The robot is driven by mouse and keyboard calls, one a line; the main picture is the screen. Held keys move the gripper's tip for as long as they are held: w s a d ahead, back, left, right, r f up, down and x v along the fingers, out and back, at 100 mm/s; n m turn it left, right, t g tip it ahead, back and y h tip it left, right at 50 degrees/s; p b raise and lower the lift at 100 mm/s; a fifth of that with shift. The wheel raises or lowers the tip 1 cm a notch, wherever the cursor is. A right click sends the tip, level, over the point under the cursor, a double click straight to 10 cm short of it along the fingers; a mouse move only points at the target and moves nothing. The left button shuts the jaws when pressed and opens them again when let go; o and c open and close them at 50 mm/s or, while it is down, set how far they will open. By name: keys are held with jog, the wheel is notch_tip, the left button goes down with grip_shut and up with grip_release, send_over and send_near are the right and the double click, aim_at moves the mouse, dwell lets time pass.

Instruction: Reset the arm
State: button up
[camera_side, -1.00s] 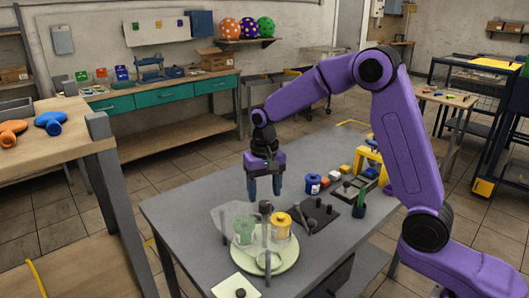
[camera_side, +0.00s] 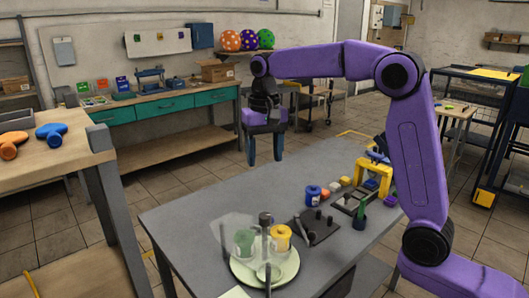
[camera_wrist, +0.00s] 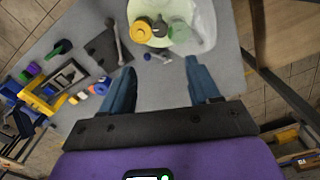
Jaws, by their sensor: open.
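My gripper (camera_side: 264,150) is open and empty, pointing down well above the grey table (camera_side: 185,212). In the wrist view its two blue-grey fingers (camera_wrist: 162,88) are spread apart with nothing between them. Below it on the table is a pale green round tray (camera_side: 240,270). On the tray stand a yellow-topped jar (camera_side: 281,237) and a green-topped jar (camera_side: 244,242). A dark-capped upright post stands between the jars.
A dark plate with pegs (camera_side: 318,229) lies right of the tray. A blue jar (camera_side: 312,195), small coloured pieces and a yellow frame (camera_side: 374,176) stand farther right. A wooden bench (camera_side: 60,165) with orange and blue pieces is at left. The space around my gripper is clear.

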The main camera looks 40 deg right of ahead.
dwell(0.3)
jog(key=s+a+f+n, duration=0.2)
jog(key=s+n, duration=0.2)
jog(key=s, duration=0.4)
jog(key=s+a+f+n, duration=0.1)
jog(key=s+f+n, duration=0.25)
jog(key=s, duration=0.45)
jog(key=s+d+f+n, duration=0.2)
jog(key=s+d+n, duration=0.1)
jog(key=s, duration=0.6)
jog(key=s+d+f+n, duration=0.3)
jog(key=s+n, duration=0.3)
jog(key=s, duration=0.3)
jog(key=shift+f, duration=0.2)
jog(key=shift+w, duration=0.1)
